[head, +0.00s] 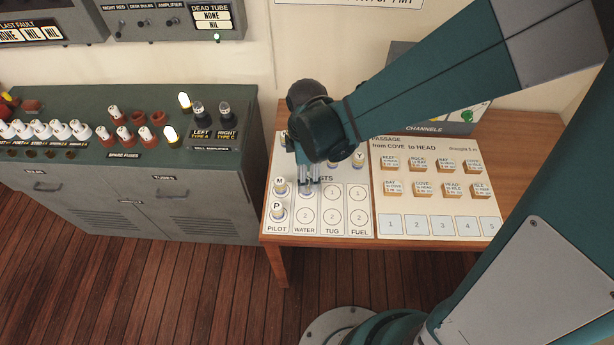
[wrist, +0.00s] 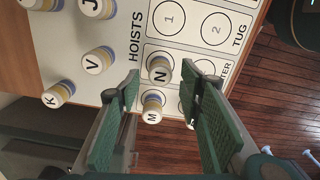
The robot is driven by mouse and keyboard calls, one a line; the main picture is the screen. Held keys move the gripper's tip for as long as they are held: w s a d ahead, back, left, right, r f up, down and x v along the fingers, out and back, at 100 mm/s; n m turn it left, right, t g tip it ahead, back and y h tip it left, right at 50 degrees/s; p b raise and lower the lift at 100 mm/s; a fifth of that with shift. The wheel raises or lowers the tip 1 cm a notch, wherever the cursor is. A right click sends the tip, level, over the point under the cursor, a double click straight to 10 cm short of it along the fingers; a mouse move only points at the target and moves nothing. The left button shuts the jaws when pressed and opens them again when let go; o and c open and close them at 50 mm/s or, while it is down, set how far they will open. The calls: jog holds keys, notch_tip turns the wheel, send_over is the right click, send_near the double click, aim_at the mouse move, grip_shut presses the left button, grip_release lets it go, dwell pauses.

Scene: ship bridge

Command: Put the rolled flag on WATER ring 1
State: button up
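The rolled flag marked N (wrist: 159,70) is a short white-topped roll with coloured bands. In the wrist view it appears upright within WATER ring 1, between my fingertips. My gripper (wrist: 160,76) is open around it, with a small gap on each side. In the head view my gripper (head: 308,183) points down over WATER ring 1, and its fingers mostly hide the flag and ring. WATER ring 2 (head: 305,215) is bare. The board (head: 318,228) has PILOT, WATER, TUG and FUEL columns.
Flags M (head: 280,184) and P (head: 277,211) stand in the PILOT column, close left of my gripper. Flag Y (head: 359,158) and flags K (wrist: 51,99), V (wrist: 96,62) and J (wrist: 97,6) stand behind. TUG and FUEL rings are bare. A passage board (head: 432,170) with several blocks lies right.

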notch_tip(320, 180, up, 7)
jog(key=shift+p, duration=0.35)
dwell(0.7)
jog(key=shift+d, duration=0.1)
jog(key=s+d+r+m+t, duration=0.3)
jog(key=d+r+m, duration=0.5)
jog(key=d+m, duration=0.2)
jog(key=s+d+r+m+t, duration=0.3)
jog(key=d+r+m, duration=0.5)
jog(key=d, duration=0.6)
jog(key=shift+d+r+m+t, duration=0.2)
jog(key=shift+m+t, duration=0.4)
jog(key=shift+m, duration=0.3)
